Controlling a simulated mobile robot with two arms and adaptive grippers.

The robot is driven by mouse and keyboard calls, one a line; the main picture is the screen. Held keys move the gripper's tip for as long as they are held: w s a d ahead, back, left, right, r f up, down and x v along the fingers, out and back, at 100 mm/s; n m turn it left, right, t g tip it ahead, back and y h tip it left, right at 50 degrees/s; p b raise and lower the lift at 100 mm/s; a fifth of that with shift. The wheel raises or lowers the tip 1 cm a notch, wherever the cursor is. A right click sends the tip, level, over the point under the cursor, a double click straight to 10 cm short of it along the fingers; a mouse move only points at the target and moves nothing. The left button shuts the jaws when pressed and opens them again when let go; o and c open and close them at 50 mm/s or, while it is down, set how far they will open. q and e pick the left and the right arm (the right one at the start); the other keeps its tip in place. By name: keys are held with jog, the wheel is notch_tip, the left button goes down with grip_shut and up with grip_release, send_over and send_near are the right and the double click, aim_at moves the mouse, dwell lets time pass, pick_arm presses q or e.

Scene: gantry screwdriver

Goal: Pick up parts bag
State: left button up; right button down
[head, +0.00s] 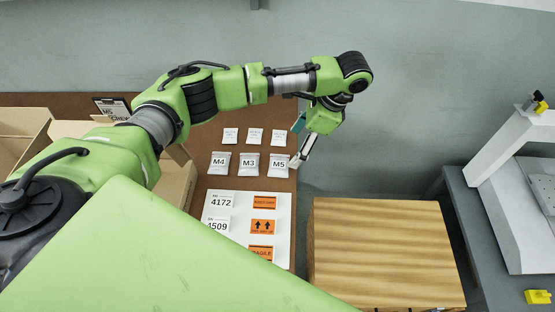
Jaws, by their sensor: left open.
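Three small grey parts bags lie in a row on the brown table: one marked M4 (219,163), one marked M3 (249,164) and one marked M5 (279,164). My left arm reaches over from the left, and my left gripper (298,162) points down at the table's right edge. It is open, close to the right side of the M5 bag. I cannot tell whether a finger touches that bag. No bag is seen lifted. My right gripper is out of view.
Three small white cards (254,136) lie behind the bags. A white board (280,215) with number labels and orange stickers lies in front. Open cardboard boxes (178,180) stand at left. A wooden block (385,250) and a grey bench (470,215) with a white machine are at right.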

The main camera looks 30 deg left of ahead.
pick_arm(q)
send_near(279, 164)
jog(key=x, duration=0.2)
jog(key=shift+s+a+f, duration=0.1)
jog(key=shift+s+f, duration=0.15)
jog(key=shift+f, duration=0.1)
jog(key=shift+a+f, duration=0.15)
jog(key=shift+f, duration=0.05)
jog(key=shift+a+f+p, duration=0.25)
jog(key=shift+f+p, duration=0.1)
jog(key=shift+f, duration=0.3)
jog(key=x, duration=0.3)
jog(key=shift+a+f, duration=0.15)
jog(key=shift+f, duration=0.25)
jog(key=c, duration=1.2)
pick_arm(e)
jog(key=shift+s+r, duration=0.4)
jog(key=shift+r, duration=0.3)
